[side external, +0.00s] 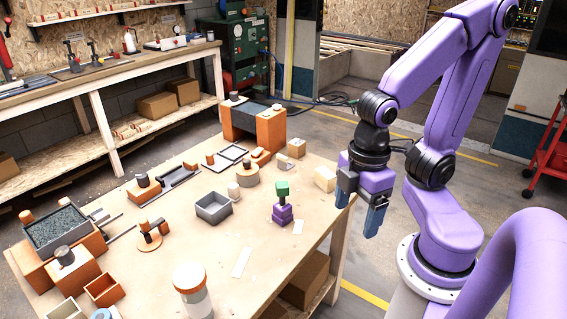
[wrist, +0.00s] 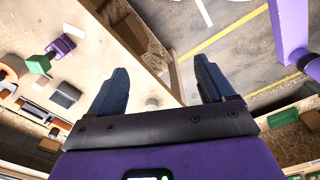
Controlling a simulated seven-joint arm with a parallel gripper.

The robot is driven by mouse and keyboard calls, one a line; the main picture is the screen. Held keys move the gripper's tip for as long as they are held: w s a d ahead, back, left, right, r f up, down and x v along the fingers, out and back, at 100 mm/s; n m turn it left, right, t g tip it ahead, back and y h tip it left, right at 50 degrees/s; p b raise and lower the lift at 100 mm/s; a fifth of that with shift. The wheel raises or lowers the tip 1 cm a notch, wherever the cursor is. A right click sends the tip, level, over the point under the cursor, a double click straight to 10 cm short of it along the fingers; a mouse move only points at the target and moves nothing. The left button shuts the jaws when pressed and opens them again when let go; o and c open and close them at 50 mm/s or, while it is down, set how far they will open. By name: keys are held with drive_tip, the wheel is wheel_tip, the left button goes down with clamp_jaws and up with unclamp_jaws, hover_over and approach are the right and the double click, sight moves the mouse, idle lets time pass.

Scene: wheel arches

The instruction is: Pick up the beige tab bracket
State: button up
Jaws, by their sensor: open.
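My gripper (side external: 360,208) is open and empty, with its blue fingers pointing down beyond the table's right edge. In the wrist view its fingers (wrist: 160,82) are spread wide, with the table edge and floor behind them. A cream block (side external: 325,178) sits near the table's right edge, left of my gripper and apart from it. A tan block (side external: 297,147) with a darker top stands farther back. A small pale piece (side external: 233,190) stands beside the grey bin. I cannot tell for sure which of these is the beige tab bracket.
A purple stepped piece with a green top (side external: 282,203) stands left of my gripper. An open grey bin (side external: 213,208) is mid-table. An orange arch with a dark top (side external: 252,120) stands at the back. Several orange parts crowd the left. The front right tabletop is mostly clear.

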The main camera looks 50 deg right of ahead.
drive_tip(key=w+a+r+n+t+h, duration=0.1)
drive_tip(key=w+a, duration=0.1)
drive_tip(key=w, duration=1.6)
drive_tip(key=w+d+f+n+h, duration=0.1)
drive_tip(key=w+d, duration=0.3)
drive_tip(key=w, duration=0.4)
drive_tip(key=w+d+f+n+h, duration=0.1)
drive_tip(key=w+d, duration=0.2)
drive_tip(key=w, duration=0.5)
drive_tip(key=n+g+h, duration=0.1)
drive_tip(key=g+h, duration=0.1)
hover_over(285, 160)
drive_tip(key=w+a, duration=0.3)
drive_tip(key=a, duration=0.1)
wheel_tip(285, 160, down, 6)
drive_tip(key=f, duration=0.1)
drive_tip(key=x, duration=1)
drive_tip(key=shift+w+d+f, duration=0.1)
drive_tip(key=shift+d+f, duration=0.05)
drive_tip(key=shift+d, duration=0.1)
drive_tip(key=shift+a+x, duration=0.1)
drive_tip(key=shift+x, duration=1.55)
drive_tip(key=shift+a+x, duration=0.15)
drive_tip(key=shift+x, duration=1.5)
drive_tip(key=shift+f, duration=0.1)
drive_tip(key=c, duration=1.1)
